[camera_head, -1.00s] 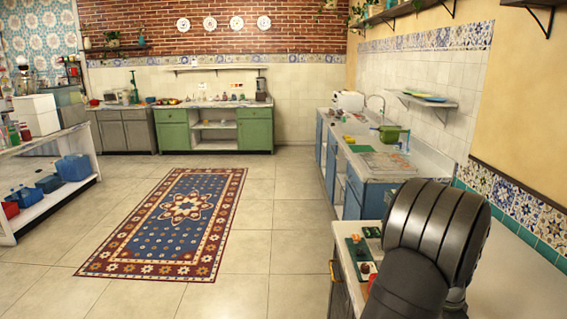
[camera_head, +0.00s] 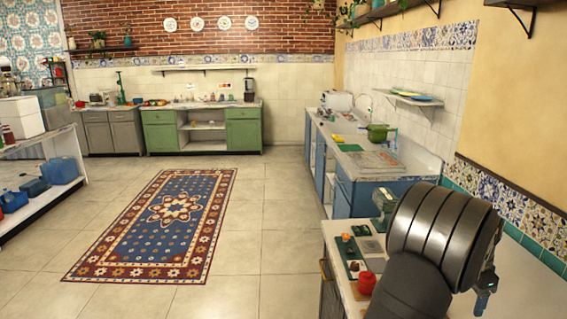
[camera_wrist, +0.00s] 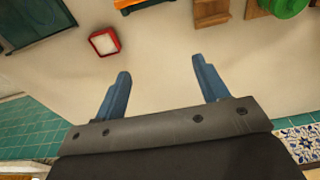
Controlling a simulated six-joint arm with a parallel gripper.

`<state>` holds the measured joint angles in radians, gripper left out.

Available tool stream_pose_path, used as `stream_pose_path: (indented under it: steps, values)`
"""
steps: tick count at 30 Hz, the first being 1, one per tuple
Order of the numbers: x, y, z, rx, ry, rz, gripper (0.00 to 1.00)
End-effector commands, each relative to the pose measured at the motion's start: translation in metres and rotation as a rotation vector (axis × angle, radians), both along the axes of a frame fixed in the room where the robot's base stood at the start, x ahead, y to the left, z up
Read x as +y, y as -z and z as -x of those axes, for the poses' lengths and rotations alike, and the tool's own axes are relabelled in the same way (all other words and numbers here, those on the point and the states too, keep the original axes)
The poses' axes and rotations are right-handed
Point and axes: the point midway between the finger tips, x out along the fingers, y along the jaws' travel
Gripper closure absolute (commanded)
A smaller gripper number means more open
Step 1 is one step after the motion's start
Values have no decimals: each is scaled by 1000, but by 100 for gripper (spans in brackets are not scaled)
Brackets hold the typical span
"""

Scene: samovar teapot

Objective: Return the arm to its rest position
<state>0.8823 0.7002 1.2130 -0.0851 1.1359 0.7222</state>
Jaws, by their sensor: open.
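My gripper (camera_wrist: 162,66) shows in the wrist view with its two blue fingers spread apart and nothing between them. It faces the pale countertop (camera_wrist: 165,90), apart from the objects there. In the head view my dark arm is at the lower right over the near counter (camera_head: 525,285).
A red-rimmed white square container (camera_wrist: 104,42) lies ahead of the left finger. A dark green tray (camera_wrist: 35,22), an orange item (camera_wrist: 130,4), wooden pieces (camera_wrist: 211,12) and a green round thing (camera_wrist: 287,6) are farther off. Open floor surrounds the patterned rug (camera_head: 160,220).

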Motion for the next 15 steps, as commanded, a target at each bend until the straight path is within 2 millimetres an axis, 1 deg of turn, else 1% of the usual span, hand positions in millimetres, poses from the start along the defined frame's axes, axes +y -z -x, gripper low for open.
stream_pose_path:
  steps: [1,5,6,9,15]
  values:
    - [-11,0,1,0,2,0,33]
    - [-36,0,3,0,2,-1,33]
    - [-40,1,1,0,-1,-1,33]
    - [-31,13,-19,2,-6,-3,33]
    - [-23,34,-52,2,-5,-2,33]
